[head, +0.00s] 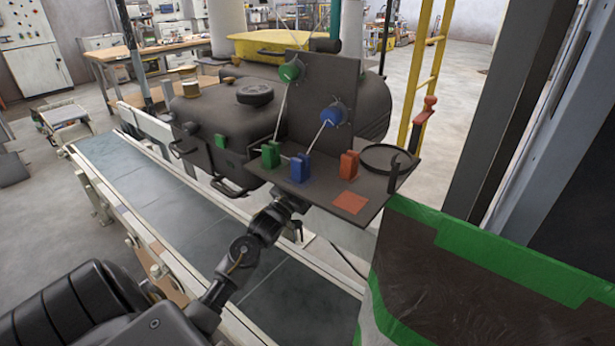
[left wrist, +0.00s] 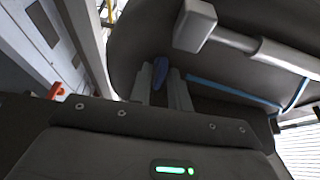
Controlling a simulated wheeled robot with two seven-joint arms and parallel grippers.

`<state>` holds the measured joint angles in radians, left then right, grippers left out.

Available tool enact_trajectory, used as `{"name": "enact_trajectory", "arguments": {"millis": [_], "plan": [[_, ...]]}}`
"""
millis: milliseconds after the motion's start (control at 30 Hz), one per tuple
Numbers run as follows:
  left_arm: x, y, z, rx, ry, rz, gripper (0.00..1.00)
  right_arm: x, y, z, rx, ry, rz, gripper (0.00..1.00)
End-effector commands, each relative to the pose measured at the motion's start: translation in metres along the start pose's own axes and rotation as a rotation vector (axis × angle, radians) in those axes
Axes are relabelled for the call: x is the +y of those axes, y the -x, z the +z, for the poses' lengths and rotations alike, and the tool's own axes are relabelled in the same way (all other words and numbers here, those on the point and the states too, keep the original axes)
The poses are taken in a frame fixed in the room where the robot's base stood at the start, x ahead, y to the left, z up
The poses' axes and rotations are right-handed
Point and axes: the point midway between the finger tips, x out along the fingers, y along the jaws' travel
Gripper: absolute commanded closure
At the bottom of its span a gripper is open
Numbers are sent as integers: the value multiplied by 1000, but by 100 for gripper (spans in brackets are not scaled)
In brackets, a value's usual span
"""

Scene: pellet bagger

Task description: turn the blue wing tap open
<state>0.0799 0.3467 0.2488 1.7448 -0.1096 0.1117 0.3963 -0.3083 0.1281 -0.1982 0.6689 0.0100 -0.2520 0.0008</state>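A blue upright block (head: 299,167), which looks like the blue wing tap, stands at the front of the dark panel's shelf, between a green block (head: 270,155) and an orange-red block (head: 348,163). My left gripper (head: 290,200) is at the shelf's front edge, just below and in front of the blue block; its fingertips are hard to make out there. In the left wrist view the two fingers (left wrist: 161,88) stand apart, with a blue piece (left wrist: 160,70) showing at the gap between their tips. I cannot tell whether they touch it. My right gripper is not in view.
A green knob (head: 290,72) and a blue knob (head: 333,113) with pale rods sit on the upright panel. A black ring (head: 388,158) and a red-handled lever (head: 425,110) are at the right. A conveyor (head: 150,180) runs below.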

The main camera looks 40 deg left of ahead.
Motion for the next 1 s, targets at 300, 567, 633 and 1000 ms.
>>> {"name": "enact_trajectory", "arguments": {"millis": [300, 567, 633, 1000], "plan": [[0, 0, 0, 0, -1, 0, 70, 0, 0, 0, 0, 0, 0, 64], [0, 27, 3, -4, -1, 1, 70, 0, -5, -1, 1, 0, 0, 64], [0, 42, 3, -4, 0, 0, 70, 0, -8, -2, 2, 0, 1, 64], [0, 101, 1, -1, -1, 1, 70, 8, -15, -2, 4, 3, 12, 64]]}}
